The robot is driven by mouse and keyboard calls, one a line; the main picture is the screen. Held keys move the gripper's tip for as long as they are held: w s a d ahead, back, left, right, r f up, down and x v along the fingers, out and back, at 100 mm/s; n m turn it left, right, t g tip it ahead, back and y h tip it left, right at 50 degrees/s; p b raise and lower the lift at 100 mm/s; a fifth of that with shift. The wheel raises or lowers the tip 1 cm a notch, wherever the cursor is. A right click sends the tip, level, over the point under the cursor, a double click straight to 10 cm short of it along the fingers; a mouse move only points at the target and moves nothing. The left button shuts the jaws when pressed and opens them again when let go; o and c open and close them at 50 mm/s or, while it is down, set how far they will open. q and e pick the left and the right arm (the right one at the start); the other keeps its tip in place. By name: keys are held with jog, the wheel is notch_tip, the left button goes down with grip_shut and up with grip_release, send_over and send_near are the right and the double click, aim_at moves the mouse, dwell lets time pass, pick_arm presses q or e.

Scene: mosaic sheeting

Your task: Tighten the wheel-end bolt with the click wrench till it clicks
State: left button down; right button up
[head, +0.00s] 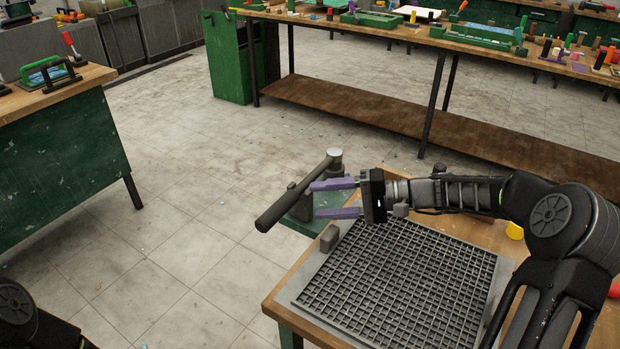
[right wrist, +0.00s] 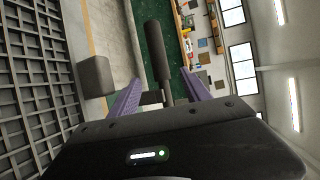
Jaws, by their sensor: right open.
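The click wrench (head: 284,207) has a thick dark handle pointing to the lower left and a thinner shaft running to a round grey head (head: 334,154). It lies over a dark fixture at the corner of the green-edged bench. My right gripper (head: 336,198) is open, its two purple fingers pointing left towards the wrench. In the right wrist view the wrench handle (right wrist: 158,55) shows between and beyond the fingers; I cannot tell whether they touch it. The wheel-end bolt cannot be made out. My left gripper is out of view; only part of my left arm shows at lower left.
A grey grid panel (head: 397,283) lies on the wooden bench below my right arm. A small grey block (head: 329,238) stands at its left corner. A yellow piece (head: 514,230) lies at right. Open floor (head: 185,240) lies left; other workbenches stand behind and at left.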

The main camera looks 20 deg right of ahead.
aim_at(293, 202)
jog(key=shift+x, duration=1.25)
jog(key=shift+a, duration=0.1)
jog(key=p+x, duration=0.1)
jog(key=x, duration=0.3)
jog(key=shift+w+p, duration=0.1)
jog(key=shift+p, duration=0.25)
jog(key=shift+w+a+f, duration=0.15)
jog(key=shift+w+a, duration=0.05)
jog(key=shift+a, duration=0.2)
jog(key=shift+c, duration=0.5)
grip_shut()
